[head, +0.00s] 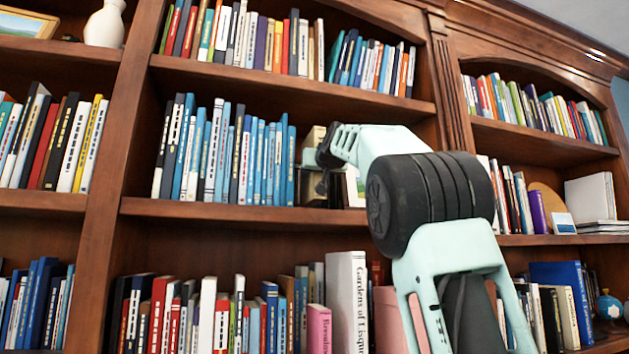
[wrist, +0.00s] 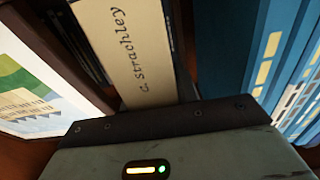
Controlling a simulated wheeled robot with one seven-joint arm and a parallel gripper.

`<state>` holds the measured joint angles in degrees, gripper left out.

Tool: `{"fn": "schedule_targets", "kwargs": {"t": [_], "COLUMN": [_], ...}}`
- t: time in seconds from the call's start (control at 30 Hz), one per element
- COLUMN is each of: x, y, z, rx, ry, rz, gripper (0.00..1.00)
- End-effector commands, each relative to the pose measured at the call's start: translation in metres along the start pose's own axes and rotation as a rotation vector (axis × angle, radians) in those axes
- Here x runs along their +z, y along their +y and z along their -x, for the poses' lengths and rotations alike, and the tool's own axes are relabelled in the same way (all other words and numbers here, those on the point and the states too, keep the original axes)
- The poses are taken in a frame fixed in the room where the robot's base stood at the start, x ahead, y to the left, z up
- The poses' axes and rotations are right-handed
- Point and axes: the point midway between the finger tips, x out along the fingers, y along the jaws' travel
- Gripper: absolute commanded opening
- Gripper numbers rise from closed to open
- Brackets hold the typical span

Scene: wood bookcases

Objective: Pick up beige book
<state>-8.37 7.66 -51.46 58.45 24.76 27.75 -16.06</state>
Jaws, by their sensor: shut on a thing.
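The beige book (head: 313,141) stands upright on the middle shelf of the centre bookcase, just right of a row of blue books. In the wrist view its beige spine (wrist: 128,48) shows dark lettering that reads "c. strachley". My gripper (head: 318,160) reaches in from the right and is shut on the beige book. In the wrist view the dark edge of my gripper covers the near end of the spine, and the fingertips are hidden.
Blue books (head: 268,160) stand close on the left; they show on the right in the wrist view (wrist: 265,60). The shelf board (head: 230,212) runs below, with another shelf above.

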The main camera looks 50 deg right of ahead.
Motion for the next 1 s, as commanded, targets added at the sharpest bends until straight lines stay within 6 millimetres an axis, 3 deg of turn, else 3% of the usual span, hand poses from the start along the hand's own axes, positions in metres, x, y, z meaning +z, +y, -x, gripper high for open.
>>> {"fn": "schedule_targets", "kwargs": {"t": [0.1, 0.37, 0.67, 1.0], "x": [-0.020, -0.046, -0.037, -0.037], "y": [0.002, 0.000, -0.009, -0.022], "z": [0.000, 0.003, 0.051, 0.137], "rx": [0.004, 0.001, -0.005, -0.004], "ry": [0.006, 0.006, 0.008, 0.008], "rz": [0.002, 0.002, 0.000, -0.001], "gripper": [0.00, 0.00, 0.00, 0.00]}}
